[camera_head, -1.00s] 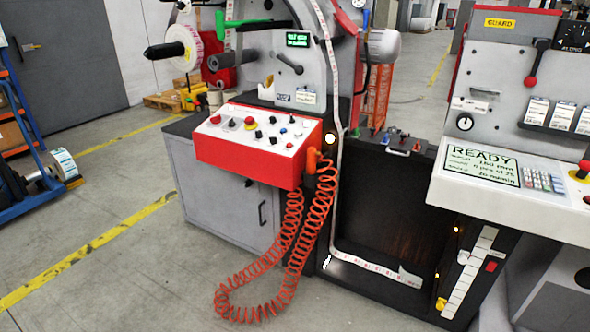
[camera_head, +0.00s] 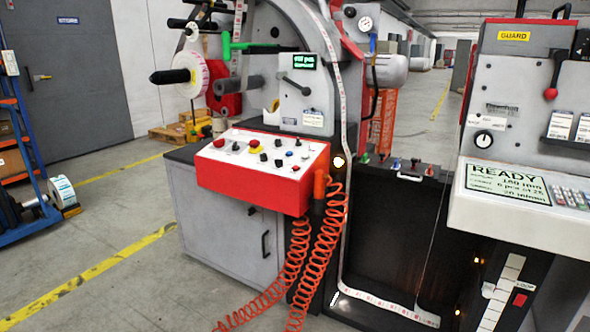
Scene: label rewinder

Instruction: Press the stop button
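The control panel (camera_head: 262,155) sits on the front of a red box on the left machine, below its rollers. Its sloped white face carries several small buttons and knobs. A red button (camera_head: 219,142) is at the panel's left, and a red-topped button on a yellow base (camera_head: 255,143) is near its back edge. The labels are too small to read, so I cannot tell which button is the stop button. Neither gripper is in view.
An orange coiled hose (camera_head: 328,245) hangs at the box's right side. A grey cabinet (camera_head: 230,220) stands below the box. A second machine with a READY screen (camera_head: 507,184) is on the right. A blue rack (camera_head: 25,140) is at far left. Open floor lies at lower left.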

